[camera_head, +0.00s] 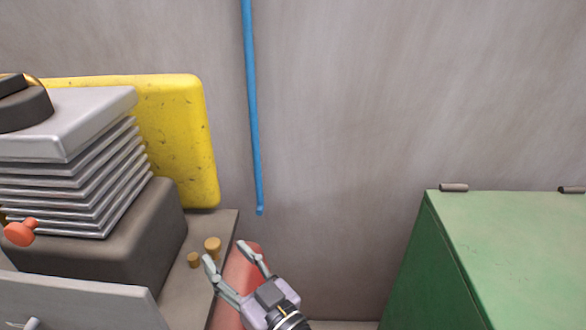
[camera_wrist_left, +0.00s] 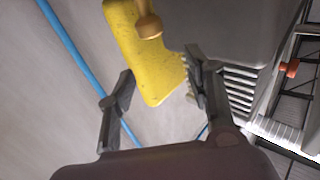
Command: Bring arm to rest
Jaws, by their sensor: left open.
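My left gripper (camera_head: 228,252) shows at the bottom middle of the head view, its two fingers spread apart with nothing between them. It is just right of the machine's ledge, in front of a red surface (camera_head: 238,285). In the left wrist view the same gripper (camera_wrist_left: 158,92) has its fingers apart, with the yellow panel and grey wall behind the gap. My right gripper is in neither view.
A machine with a ribbed metal block (camera_head: 75,180), an orange-red knob (camera_head: 20,232) and a yellow panel (camera_head: 180,140) stands at left. Small brass pegs (camera_head: 212,247) sit on its ledge. A blue pipe (camera_head: 252,110) hangs along the wall. A green cabinet (camera_head: 510,240) stands at right.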

